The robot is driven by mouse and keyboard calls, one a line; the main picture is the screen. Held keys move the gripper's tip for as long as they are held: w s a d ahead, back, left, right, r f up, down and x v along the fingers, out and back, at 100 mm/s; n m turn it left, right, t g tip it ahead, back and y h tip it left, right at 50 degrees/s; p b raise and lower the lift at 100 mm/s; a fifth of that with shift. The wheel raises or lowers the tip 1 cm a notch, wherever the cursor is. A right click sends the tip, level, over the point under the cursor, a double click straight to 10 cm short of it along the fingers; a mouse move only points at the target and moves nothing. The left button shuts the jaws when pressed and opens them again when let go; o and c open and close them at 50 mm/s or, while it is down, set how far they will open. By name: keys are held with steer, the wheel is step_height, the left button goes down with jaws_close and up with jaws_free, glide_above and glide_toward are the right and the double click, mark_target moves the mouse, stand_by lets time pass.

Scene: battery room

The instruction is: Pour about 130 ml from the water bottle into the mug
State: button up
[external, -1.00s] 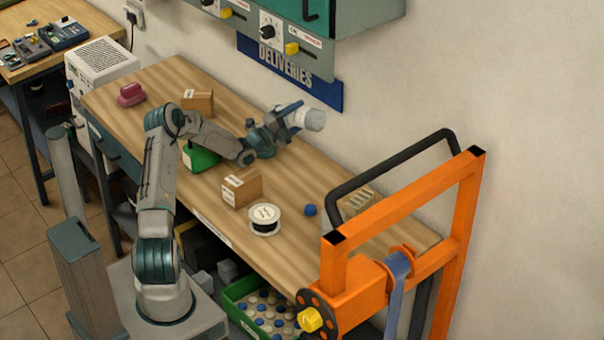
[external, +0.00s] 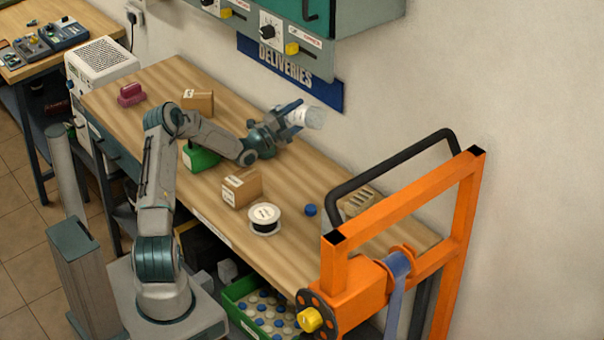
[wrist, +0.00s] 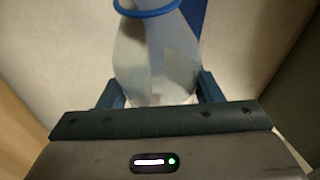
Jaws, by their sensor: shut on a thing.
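The clear water bottle (external: 308,117) is held over the far side of the workbench, tilted well away from upright. In the wrist view the bottle (wrist: 155,65) fills the upper middle, with a blue ring around its neck at the top edge. My gripper (external: 292,115) is shut on the bottle; its fingers also show on both sides of it in the wrist view (wrist: 160,92). I cannot make out the mug in either view; my arm and gripper cover part of the bench. I cannot see any water flowing.
On the bench (external: 330,255) are a blue cap-like piece (external: 310,210), a spool (external: 265,215), cardboard boxes (external: 241,188) (external: 198,101), a green object (external: 201,157) and a pink object (external: 131,94). An orange frame (external: 410,210) stands at the right end. The wall with a DELIVERIES sign (external: 288,70) is behind.

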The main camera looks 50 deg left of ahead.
steer(key=f+m+b, duration=0.1)
steer(key=f+m+g+b, duration=0.1)
steer(key=f+m+h+b, duration=0.1)
steer(key=m+b, duration=0.1)
steer(key=shift+d+f, duration=0.35)
steer(key=shift+w+f+m+g+h, duration=0.15)
steer(key=shift+m+g+h, duration=0.15)
steer(key=shift+m+g, duration=0.15)
steer(key=shift+a, duration=0.1)
steer(key=shift+d+f+m+g+b, duration=0.25)
steer(key=shift+f+m+b, duration=0.4)
steer(key=shift+m, duration=0.3)
stand_by(0.3)
